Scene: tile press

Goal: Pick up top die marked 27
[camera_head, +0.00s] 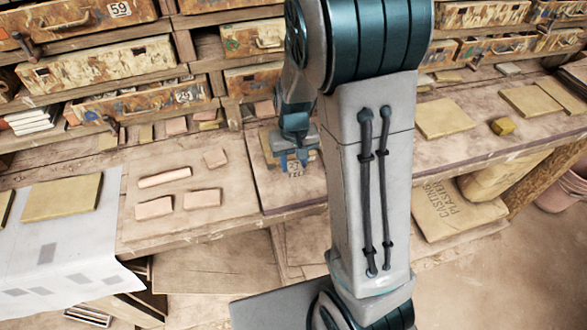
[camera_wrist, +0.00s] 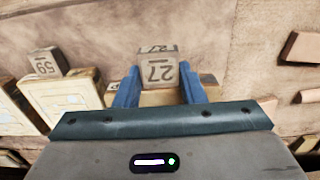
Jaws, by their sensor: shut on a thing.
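The die marked 27 (camera_wrist: 158,71) is a greyish-tan block with dark digits, seen upside down in the wrist view. It sits between the two blue fingers of my gripper (camera_wrist: 160,88), which are shut on its sides. In the head view my gripper (camera_head: 293,160) is over the bench, left of my forearm, with the die (camera_head: 295,169) partly hidden under it. A tan block (camera_wrist: 160,98) shows just below the die in the wrist view. I cannot tell whether the die touches anything beneath it.
Another die marked 59 (camera_wrist: 46,63) stands at the left in the wrist view, beside pale blocks (camera_wrist: 62,98). Several pink clay pieces (camera_head: 203,198) lie on the bench left of my gripper. Drawers (camera_head: 95,65) line the back. Tan slabs (camera_head: 443,117) lie to the right.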

